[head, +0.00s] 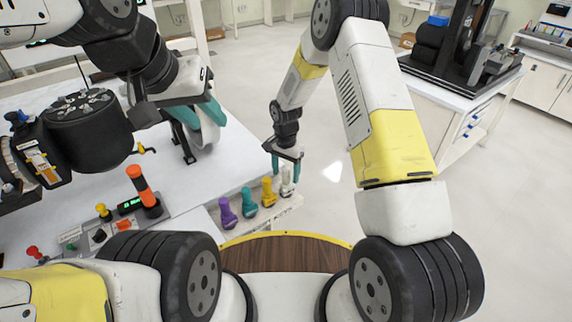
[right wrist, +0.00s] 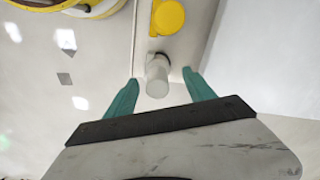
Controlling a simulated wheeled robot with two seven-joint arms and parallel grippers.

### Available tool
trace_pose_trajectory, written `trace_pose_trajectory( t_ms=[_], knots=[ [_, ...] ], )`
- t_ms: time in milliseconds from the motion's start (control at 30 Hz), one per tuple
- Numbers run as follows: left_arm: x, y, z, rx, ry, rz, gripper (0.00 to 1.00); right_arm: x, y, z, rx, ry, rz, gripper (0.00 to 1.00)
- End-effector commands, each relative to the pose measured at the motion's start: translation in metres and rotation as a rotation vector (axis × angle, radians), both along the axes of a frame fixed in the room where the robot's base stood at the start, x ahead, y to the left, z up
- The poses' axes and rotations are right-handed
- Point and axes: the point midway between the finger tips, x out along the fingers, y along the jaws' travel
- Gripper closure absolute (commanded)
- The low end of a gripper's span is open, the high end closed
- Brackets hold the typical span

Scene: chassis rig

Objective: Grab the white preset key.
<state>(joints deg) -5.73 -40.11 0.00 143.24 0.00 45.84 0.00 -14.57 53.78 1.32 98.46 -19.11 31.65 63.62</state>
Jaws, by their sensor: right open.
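The white preset key (head: 288,183) stands at the right end of a row of coloured keys on a pale ledge. My right gripper (head: 286,170) is over it, pointing down, with its teal fingers apart. In the right wrist view the white key (right wrist: 157,78) lies between the open fingertips (right wrist: 160,77), with a gap visible on each side. I cannot tell whether the fingertips are level with its top. My left gripper (head: 204,122) hangs above the white table at the left, away from the keys; its finger opening is unclear.
A yellow key (head: 268,192) stands beside the white one, then a teal key (head: 248,202) and a purple key (head: 228,213). A control box with an orange-and-black post (head: 143,187) and a black round device (head: 85,120) are to the left. The floor right of the ledge is clear.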

Motion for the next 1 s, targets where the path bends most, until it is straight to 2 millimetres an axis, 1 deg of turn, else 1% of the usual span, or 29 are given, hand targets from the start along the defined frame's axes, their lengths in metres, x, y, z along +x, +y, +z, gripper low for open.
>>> trace_pose_trajectory(
  t_ms=[200,300,400,633,933,967,1000],
  knots=[
    [0.000,0.000,0.000,0.000,0.000,0.000,0.64,-0.005,-0.001,-0.032,-0.001,0.003,0.002,0.37],
    [0.000,0.000,0.000,0.000,0.000,0.000,0.64,-0.004,0.000,-0.045,-0.001,0.001,0.001,0.37],
    [0.000,0.000,0.000,0.000,0.000,0.000,0.64,-0.003,0.000,-0.051,-0.001,-0.001,0.002,0.37],
    [0.000,0.000,0.000,0.000,0.000,0.000,0.64,-0.003,0.000,-0.052,0.000,-0.001,0.001,0.37],
    [0.000,0.000,0.000,0.000,0.000,0.000,0.64,-0.003,0.000,-0.052,0.000,-0.001,0.002,0.96],
    [0.000,0.000,0.000,0.000,0.000,0.000,0.64,-0.003,0.000,-0.052,0.000,-0.001,0.002,1.00],
    [0.000,0.000,0.000,0.000,0.000,0.000,0.64,-0.003,0.000,-0.052,0.000,-0.001,0.002,1.00]
  ],
)
